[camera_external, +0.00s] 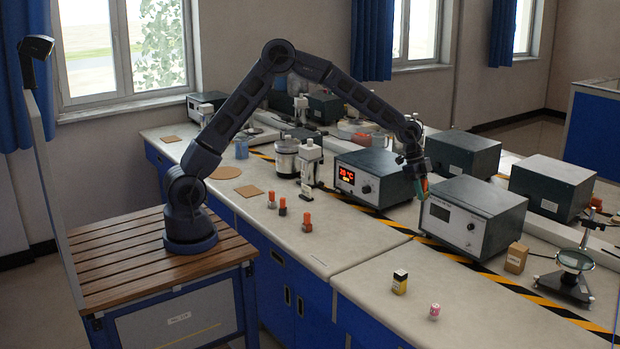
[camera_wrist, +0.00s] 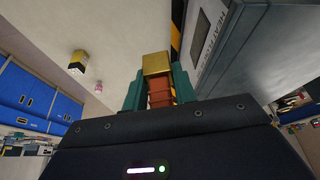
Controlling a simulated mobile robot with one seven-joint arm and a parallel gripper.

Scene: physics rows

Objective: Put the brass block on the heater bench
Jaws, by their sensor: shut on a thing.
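A block with a gold, brass-like end face (camera_wrist: 156,63) sits between the teal fingers of my gripper (camera_wrist: 158,90) in the wrist view. A ribbed red-brown part lies just behind the gold face, between the fingers; I cannot tell whether it belongs to the block. In the external view my gripper (camera_external: 422,187) points down at the left front edge of a grey box (camera_external: 465,222) with a dark display. In the wrist view a box marked "HEAT…" (camera_wrist: 213,35) stands close to the right of the gripper. I cannot tell whether they touch.
A dark box with a red lit display (camera_external: 358,182) stands left of the gripper. A yellow-black block (camera_external: 400,282), a pink-white cylinder (camera_external: 434,312) and several orange pieces (camera_external: 306,222) stand on the pale worktop (camera_external: 350,245). A magnifier stand (camera_external: 574,275) is at the right.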

